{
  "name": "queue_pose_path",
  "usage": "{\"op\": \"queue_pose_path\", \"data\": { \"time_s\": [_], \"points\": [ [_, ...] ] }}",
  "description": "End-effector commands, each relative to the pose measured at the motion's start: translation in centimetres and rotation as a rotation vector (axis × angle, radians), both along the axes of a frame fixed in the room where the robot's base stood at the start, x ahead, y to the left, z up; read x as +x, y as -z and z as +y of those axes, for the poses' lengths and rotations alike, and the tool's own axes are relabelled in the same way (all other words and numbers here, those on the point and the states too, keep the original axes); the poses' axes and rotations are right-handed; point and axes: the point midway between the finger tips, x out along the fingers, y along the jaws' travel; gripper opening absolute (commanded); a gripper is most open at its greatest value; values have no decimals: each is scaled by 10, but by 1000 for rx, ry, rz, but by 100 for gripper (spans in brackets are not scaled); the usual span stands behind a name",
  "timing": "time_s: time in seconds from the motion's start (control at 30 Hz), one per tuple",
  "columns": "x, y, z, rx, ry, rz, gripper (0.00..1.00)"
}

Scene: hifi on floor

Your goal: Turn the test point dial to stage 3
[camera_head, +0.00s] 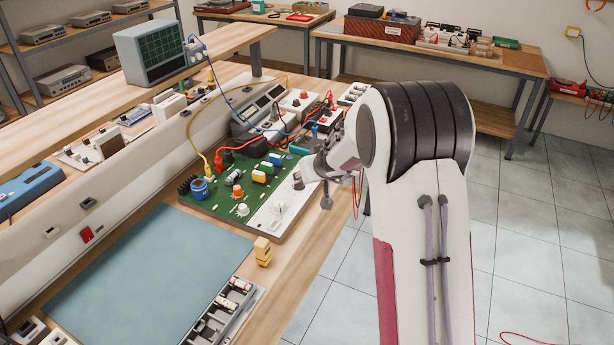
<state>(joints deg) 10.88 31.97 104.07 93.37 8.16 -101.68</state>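A green circuit board (222,207) lies on the wooden bench, with a white panel (268,218) along its right side. A small pale dial (279,209) sits on that panel. It looks like the test point dial, but its marks and pointer are too small to read. My gripper (312,193) is above the right edge of the panel, to the right of and a little behind the dial. Two dark finger-like parts show apart, with nothing visible between them. My arm comes in from the right and hides the area behind the gripper.
A yellow block (262,251) and a blue-green mat (150,275) lie in front. An oscilloscope (150,52) sits on the shelf. The mat is clear.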

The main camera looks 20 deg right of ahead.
Motion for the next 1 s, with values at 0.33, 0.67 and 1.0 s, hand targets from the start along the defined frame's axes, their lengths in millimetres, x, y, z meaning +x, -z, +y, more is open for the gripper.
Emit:
{"op": "queue_pose_path", "data": {
  "time_s": [0.33, 0.67, 1.0],
  "points": [
    [-2, -3, 0, 1, 1, -1, 38],
    [-4, 6, -9, -20, 16, 17, 38],
    [-16, 44, -69, -160, 110, 88, 38]
  ]
}}
